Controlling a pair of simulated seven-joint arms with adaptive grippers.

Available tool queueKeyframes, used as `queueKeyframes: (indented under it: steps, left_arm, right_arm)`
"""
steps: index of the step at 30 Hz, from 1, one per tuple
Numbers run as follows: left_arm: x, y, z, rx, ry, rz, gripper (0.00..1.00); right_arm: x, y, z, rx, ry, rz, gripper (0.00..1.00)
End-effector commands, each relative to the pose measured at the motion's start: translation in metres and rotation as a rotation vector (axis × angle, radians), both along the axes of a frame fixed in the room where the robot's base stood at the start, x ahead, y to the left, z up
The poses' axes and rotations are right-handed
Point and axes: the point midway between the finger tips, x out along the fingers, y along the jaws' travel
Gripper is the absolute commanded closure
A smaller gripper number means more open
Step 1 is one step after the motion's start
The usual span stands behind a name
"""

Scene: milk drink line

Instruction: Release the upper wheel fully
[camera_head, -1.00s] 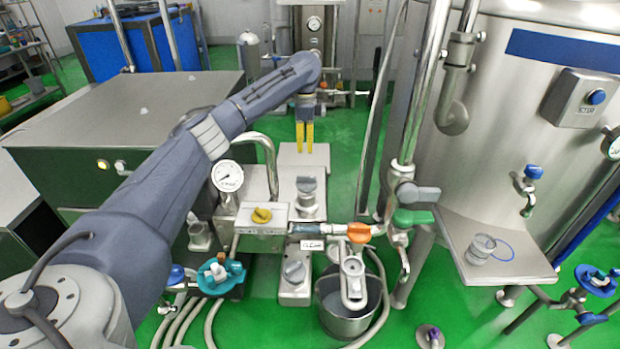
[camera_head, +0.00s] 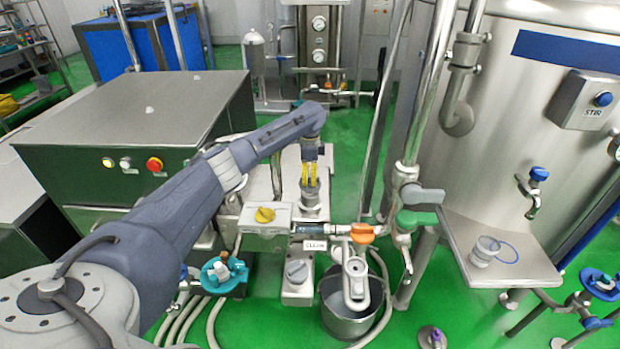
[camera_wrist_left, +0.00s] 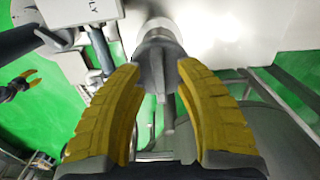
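The upper wheel looks to be the grey knob (camera_head: 311,200) on the steel plate, the farther of two such knobs. My left gripper (camera_head: 309,184) points down at it with yellow fingers. In the left wrist view the knob (camera_wrist_left: 158,72) with its ridged grip sits between the tips of my left gripper (camera_wrist_left: 158,68). The fingers are apart on either side of it; whether they touch it is unclear. A second grey knob (camera_head: 297,270) is nearer. My right gripper (camera_wrist_left: 22,82) appears small at the left of the wrist view, its orange fingers spread and empty.
A box with a yellow knob (camera_head: 265,215) stands left of the wheel. An orange-handled valve (camera_head: 362,234) and a green-handled valve (camera_head: 415,218) stand to the right. A steel bucket (camera_head: 345,325) is in front. A large tank (camera_head: 530,100) fills the right side.

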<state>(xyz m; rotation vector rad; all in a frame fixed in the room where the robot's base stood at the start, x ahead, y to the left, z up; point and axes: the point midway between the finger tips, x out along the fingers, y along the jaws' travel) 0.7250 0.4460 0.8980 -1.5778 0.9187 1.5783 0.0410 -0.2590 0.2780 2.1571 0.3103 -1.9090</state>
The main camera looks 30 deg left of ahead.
Motion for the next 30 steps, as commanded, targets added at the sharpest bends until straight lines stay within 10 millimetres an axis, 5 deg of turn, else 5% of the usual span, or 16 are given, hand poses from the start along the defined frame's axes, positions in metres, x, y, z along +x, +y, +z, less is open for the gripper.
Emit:
queueKeyframes:
  steps: [12, 21, 30]
  left_arm:
    - [0.0000, -0.0004, -0.0030, -0.001, 0.000, 0.000, 0.67]
    - [0.0000, -0.0004, -0.0028, -0.001, 0.000, 0.000, 1.00]
    - [-0.0001, -0.0004, -0.0029, -0.001, 0.000, 0.006, 1.00]
  right_arm:
    - [-0.0001, 0.0005, 0.0000, 0.000, 0.000, 0.000, 0.56]
    - [0.0000, 0.0033, -0.0001, 0.003, 0.000, -0.001, 0.56]
    - [0.0002, 0.0043, -0.0001, 0.005, -0.001, 0.000, 0.56]
